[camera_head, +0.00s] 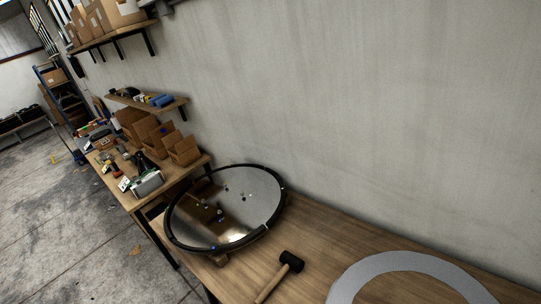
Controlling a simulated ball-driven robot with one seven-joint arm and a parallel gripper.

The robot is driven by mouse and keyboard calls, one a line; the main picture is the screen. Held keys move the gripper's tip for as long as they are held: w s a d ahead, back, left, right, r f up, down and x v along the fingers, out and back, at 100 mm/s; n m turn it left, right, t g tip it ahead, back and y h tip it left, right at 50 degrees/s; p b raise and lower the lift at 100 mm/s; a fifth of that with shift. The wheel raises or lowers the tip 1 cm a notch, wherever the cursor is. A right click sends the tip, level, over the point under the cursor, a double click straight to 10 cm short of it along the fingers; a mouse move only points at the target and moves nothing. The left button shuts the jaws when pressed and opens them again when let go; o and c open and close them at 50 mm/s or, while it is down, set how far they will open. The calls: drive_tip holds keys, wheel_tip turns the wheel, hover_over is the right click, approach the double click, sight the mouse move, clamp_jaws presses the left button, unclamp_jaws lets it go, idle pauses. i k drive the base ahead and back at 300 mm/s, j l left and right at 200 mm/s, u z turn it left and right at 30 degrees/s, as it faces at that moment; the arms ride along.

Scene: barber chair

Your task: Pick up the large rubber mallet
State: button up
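A mallet (291,261) with a black head and a light wooden handle lies on the wooden table (318,239) at the bottom middle of the picture. Its head points to the upper right, and its handle runs down to the lower left toward the picture's bottom edge. My gripper does not show in this view, so its state and its place relative to the mallet cannot be seen.
A round black-rimmed mirror-like disc (176,236) sits left of the mallet. A flat grey ring (402,262) lies to its right, partly cut off. Another workbench (127,198) with boxes and tools stands farther left. A concrete wall (370,110) rises behind.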

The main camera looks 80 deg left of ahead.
sight(290, 261)
drive_tip(key=k+u, duration=0.1)
drive_tip(key=u, duration=1.95)
